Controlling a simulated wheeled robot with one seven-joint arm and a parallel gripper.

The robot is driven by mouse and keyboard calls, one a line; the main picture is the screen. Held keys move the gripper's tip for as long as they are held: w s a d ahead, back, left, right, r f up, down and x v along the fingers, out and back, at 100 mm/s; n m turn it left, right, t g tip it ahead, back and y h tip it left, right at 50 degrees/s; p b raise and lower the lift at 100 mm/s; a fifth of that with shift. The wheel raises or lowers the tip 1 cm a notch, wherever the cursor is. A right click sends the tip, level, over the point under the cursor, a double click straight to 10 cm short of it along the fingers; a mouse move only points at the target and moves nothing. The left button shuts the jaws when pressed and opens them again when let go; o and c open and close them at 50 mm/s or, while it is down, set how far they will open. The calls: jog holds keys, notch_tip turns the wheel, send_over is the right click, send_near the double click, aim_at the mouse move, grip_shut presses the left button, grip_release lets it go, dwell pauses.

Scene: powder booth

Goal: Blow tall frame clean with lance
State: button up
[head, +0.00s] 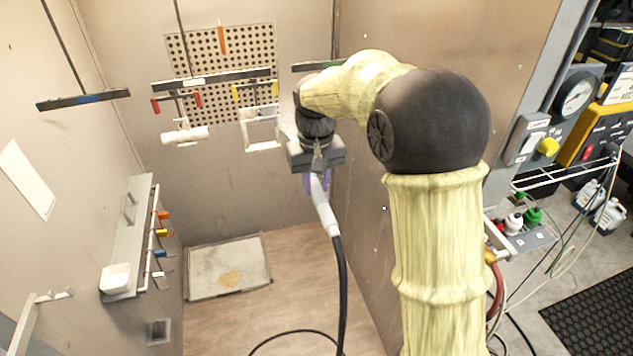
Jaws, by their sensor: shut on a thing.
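My gripper (316,168) is in the upper middle of the head view, seen from behind. It is shut on the lance (323,205), whose pale grey body hangs below the jaws with a black hose running down from it. A purple part shows at the jaws. The lance's nozzle end is hidden by my gripper and wrist. A white rectangular frame (263,147) hangs from yellow hooks on a dark overhead bar, just left of my gripper. It looks like the tall frame, but I cannot tell for sure. I cannot see whether the lance touches it.
A white tubular part (185,135) hangs from red hooks further left. A perforated panel (222,50) is on the back wall. A rack with coloured hooks (160,235) is on the left wall. A grey mat (228,267) lies on the floor; the floor beside it looks clear except for hose.

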jog(key=shift+a, duration=0.15)
jog(key=s+a+p, duration=0.2)
jog(key=s+a, duration=0.1)
jog(key=a, duration=0.8)
jog(key=shift+s+a, duration=0.2)
jog(key=shift+a, duration=0.15)
dwell(1.3)
jog(key=shift+f, duration=0.1)
dwell(0.4)
notch_tip(320, 180, down, 7)
jog(key=b, duration=0.4)
jog(key=shift+f, duration=0.2)
dwell(0.8)
jog(key=shift+d, duration=0.15)
dwell(0.4)
jog(key=shift+w+d, duration=0.55)
jog(key=shift+d, duration=1.4)
jog(key=shift+w+d, duration=0.6)
jog(key=shift+d, duration=1.35)
jog(key=shift+w+d, duration=0.55)
jog(key=shift+d, duration=1.4)
